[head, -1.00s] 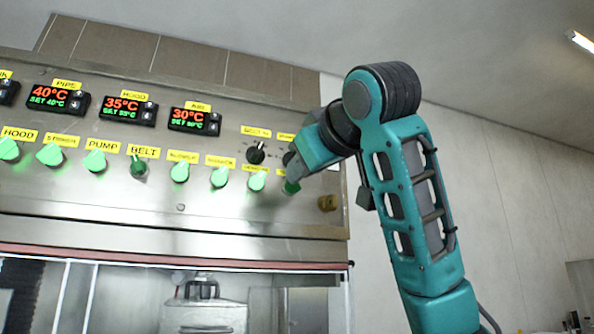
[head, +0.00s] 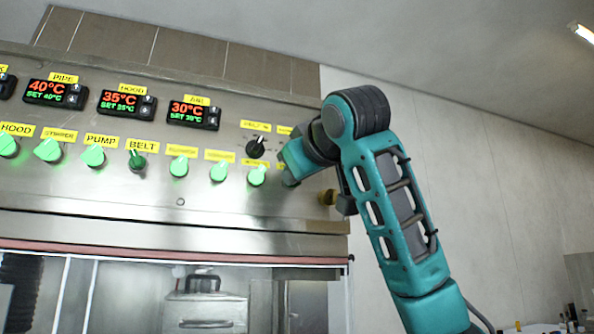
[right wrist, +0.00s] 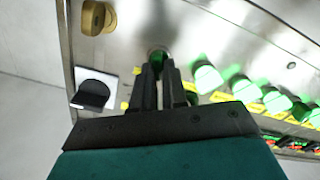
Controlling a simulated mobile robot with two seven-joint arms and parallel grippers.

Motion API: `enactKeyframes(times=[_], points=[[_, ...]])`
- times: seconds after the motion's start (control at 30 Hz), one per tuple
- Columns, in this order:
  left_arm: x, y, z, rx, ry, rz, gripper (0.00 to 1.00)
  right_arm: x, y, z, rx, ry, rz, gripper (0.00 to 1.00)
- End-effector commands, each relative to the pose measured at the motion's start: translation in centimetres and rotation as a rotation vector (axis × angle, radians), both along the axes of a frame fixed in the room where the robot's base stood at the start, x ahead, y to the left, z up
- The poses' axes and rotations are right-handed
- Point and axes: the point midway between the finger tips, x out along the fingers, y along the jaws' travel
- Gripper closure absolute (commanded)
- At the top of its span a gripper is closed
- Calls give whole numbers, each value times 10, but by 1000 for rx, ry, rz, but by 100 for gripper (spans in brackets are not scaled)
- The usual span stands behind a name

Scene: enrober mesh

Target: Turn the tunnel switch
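A row of green-lit switches runs along the steel panel, each under a yellow label. At its right end a green knob (right wrist: 158,57) shows at the tips of my right gripper (right wrist: 159,68) in the right wrist view. I cannot read its label, so I cannot confirm it is the tunnel switch. The gripper's dark fingers are close together with a narrow gap; whether they touch the knob is unclear. In the head view my right gripper (head: 288,178) covers this knob. My left gripper is out of view.
A lit green switch (head: 257,176) sits just left of my gripper, with a black selector knob (head: 255,148) above it. A brass-coloured knob (head: 328,198) is to the right; a black knob (right wrist: 92,94) on a pale plate shows in the wrist view. Temperature displays (head: 193,115) line the panel's top.

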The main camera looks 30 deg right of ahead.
Motion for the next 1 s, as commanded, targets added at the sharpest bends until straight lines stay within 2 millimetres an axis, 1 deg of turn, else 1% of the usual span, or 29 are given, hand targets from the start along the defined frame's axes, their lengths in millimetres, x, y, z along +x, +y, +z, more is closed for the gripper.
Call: enactKeyframes(times=[0.03, 0.1, 0.4, 0.57, 0.77, 1.0], points=[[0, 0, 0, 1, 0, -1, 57, 0, 0, 0, 0, -1, 1, 95], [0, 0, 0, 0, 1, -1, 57, 0, 0, 0, 0, -1, 1, 100], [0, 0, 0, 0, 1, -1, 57, 0, 0, 0, 4, -1, 1, 100], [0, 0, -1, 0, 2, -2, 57, 0, 1, 0, 35, -9, 1, 100], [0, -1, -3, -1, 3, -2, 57, 0, 0, 0, 137, -34, 4, 100], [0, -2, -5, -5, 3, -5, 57, 0, -1, 0, 339, -80, 4, 100]])
